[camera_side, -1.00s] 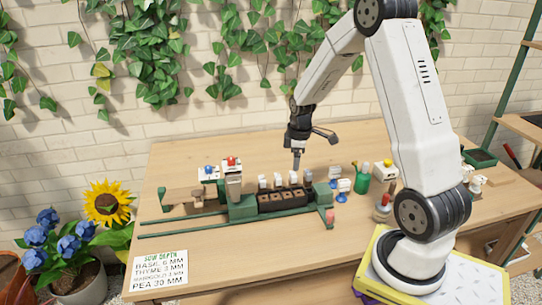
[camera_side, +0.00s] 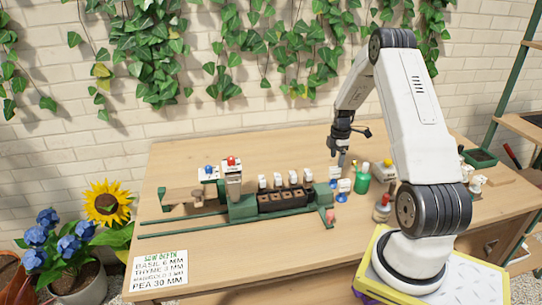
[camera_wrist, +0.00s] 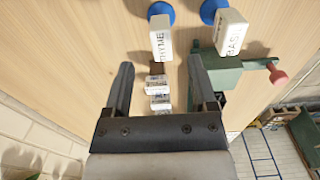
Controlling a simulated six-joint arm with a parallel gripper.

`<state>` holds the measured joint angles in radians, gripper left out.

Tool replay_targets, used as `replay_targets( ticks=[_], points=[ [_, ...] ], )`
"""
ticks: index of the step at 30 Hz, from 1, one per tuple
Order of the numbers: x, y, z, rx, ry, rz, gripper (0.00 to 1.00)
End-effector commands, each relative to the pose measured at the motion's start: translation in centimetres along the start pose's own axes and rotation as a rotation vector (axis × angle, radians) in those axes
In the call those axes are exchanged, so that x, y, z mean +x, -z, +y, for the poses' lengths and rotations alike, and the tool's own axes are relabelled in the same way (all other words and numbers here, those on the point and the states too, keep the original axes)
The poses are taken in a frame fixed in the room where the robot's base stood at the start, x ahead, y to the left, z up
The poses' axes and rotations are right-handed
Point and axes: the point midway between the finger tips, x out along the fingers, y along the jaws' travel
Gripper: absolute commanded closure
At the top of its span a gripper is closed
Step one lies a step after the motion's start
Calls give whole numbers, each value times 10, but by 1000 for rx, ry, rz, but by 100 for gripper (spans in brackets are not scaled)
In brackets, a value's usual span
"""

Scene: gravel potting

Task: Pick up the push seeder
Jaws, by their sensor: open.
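I cannot tell for certain which item is the push seeder. Two white blocks on round blue bases stand on the table at the right of the green rig; in the wrist view they read as a THYME block (camera_wrist: 161,42) and a partly cut-off BASIL block (camera_wrist: 231,34). The side view shows a front blue-based block (camera_side: 344,186) and another just behind it (camera_side: 334,173). My gripper (camera_side: 342,160) points down just above these blocks. In the wrist view my gripper (camera_wrist: 161,66) is open and empty, and the THYME block lies ahead of the gap between its fingertips.
The green rig (camera_side: 243,210) holds a dark cell tray (camera_side: 284,200) with several white labelled markers behind it. A red knob (camera_side: 329,216) sits at its right end. A green cup (camera_side: 362,183) with tools stands close right of the blocks. The front table is mostly clear.

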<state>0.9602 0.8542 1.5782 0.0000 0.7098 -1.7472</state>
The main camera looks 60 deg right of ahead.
Motion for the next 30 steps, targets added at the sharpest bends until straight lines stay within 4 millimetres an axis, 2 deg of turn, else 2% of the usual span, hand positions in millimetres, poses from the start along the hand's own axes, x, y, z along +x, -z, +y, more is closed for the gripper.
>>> replay_targets(
  ticks=[5,14,24,30],
  points=[
    [14,0,0,0,0,0,26],
    [19,1,0,1,0,0,26],
    [54,2,-2,1,1,0,26],
    [67,2,-2,1,0,0,26]
  ],
)
